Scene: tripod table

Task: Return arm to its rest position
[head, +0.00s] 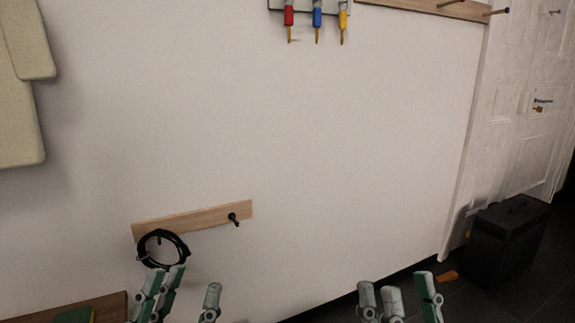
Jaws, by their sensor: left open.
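My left gripper (188,287) is at the bottom left, with its grey-green fingers pointing up. Its fingers are apart and nothing shows between them. A coiled black cable (185,249) hangs on a low wooden peg rail (195,217) just above its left fingers. I cannot tell whether the fingertips touch the coil. My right gripper (409,291) is at the bottom, right of centre. Its fingers are also apart, with nothing seen between them. The lower parts of both grippers and both arms are cut off by the bottom edge.
A dark peg (233,219) on the low rail is bare. Red, blue (317,15) and yellow-handled tools hang on the wall above. A black case (507,240) stands on the floor at right. A wooden surface (105,308) is at bottom left. The middle wall is clear.

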